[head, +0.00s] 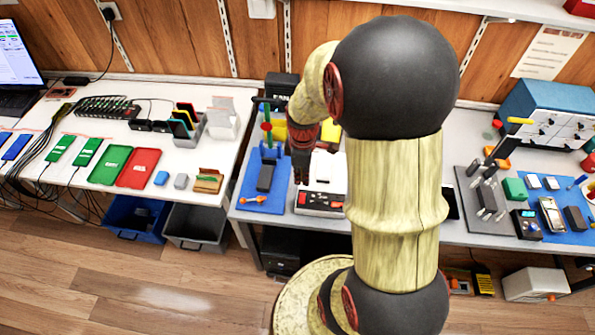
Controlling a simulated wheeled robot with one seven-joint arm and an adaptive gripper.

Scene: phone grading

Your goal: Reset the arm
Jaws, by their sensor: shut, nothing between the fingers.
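My arm rises in the middle of the head view and bends over toward the left. My gripper (302,172) hangs at its end, pointing down above the middle bench, close to a grey box with a white top (321,203). The gripper is small in the picture and looks closed, with nothing seen in it. My arm hides a large part of the middle bench. I cannot tell how high the gripper is above the box.
A blue mat (250,199) lies left of the gripper. The left bench holds a green tray (110,165), a red tray (139,168) and a laptop (20,60). A blue-and-white instrument (545,115) and tools stand at right. Bins (197,228) sit below, with bare floor in front.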

